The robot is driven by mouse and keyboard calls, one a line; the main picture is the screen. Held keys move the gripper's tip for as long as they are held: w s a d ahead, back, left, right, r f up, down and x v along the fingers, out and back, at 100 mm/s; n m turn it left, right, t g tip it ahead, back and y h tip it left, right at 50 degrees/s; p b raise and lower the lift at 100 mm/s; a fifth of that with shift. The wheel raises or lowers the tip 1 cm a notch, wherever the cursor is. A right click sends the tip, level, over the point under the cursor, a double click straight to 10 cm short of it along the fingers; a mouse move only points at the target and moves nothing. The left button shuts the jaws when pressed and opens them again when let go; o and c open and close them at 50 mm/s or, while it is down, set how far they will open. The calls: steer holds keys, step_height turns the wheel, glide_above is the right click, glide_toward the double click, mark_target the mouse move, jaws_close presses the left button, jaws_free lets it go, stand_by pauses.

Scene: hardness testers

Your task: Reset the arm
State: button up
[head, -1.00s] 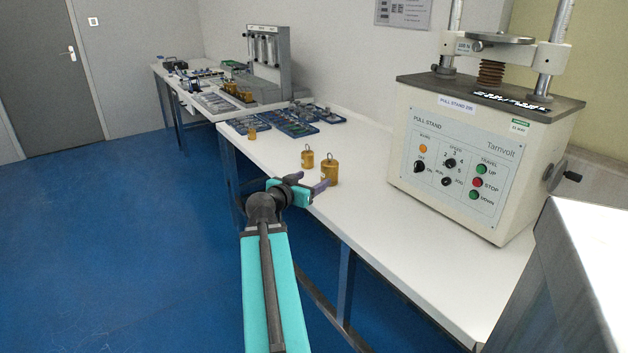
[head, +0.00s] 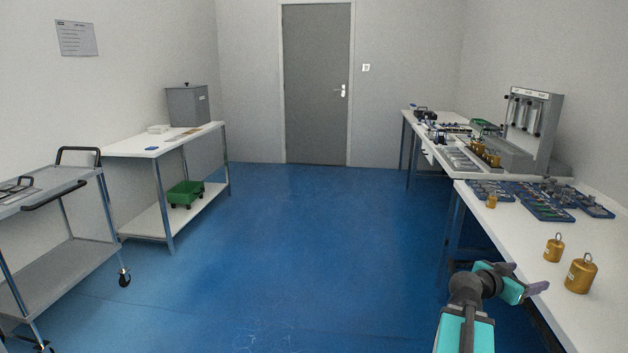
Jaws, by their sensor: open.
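My gripper (head: 526,277) is at the end of my teal and dark arm, at the lower right of the head view. Its purple-grey fingers stand open by the near edge of the right-hand white bench (head: 497,239). I see nothing between the fingers. A large brass weight with a ring (head: 580,275) and a smaller brass weight (head: 553,249) stand on the bench to the right of the gripper, apart from it.
Blue trays of parts (head: 549,211) and a grey tester (head: 531,125) are further along the right side. The blue floor (head: 300,240) between is clear up to the door (head: 316,85).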

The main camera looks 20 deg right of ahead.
steer(key=w+a+f+n+t+y, duration=0.2)
steer(key=w+a+f+n, duration=0.1)
steer(key=w+a+f, duration=0.8)
steer(key=w+a+f+n+t+y, duration=0.1)
steer(key=w+a+f+n+y, duration=0.1)
steer(key=w+a+f, duration=0.7)
steer(key=s+a+f+n+y, duration=0.2)
steer(key=a+f+y, duration=0.1)
steer(key=a+f, duration=1.05)
steer(key=s+a+f+n+g+y, duration=0.3)
steer(key=s+a+f, duration=0.6)
steer(key=a+f, duration=0.3)
steer(key=s+a+f+n+g+y, duration=0.2)
steer(key=s+a+f+n, duration=0.2)
steer(key=s+a+f, duration=0.65)
steer(key=s+a+f+n+g+y, duration=0.25)
steer(key=s+a+n, duration=0.2)
steer(key=a, duration=0.35)
step_height(320, 180, up, 15)
steer(key=s+p, duration=0.1)
steer(key=p, duration=1.2)
steer(key=shift+s+f+g+y, duration=0.15)
steer(key=shift+s+g+y, duration=0.2)
steer(key=shift+y, duration=0.1)
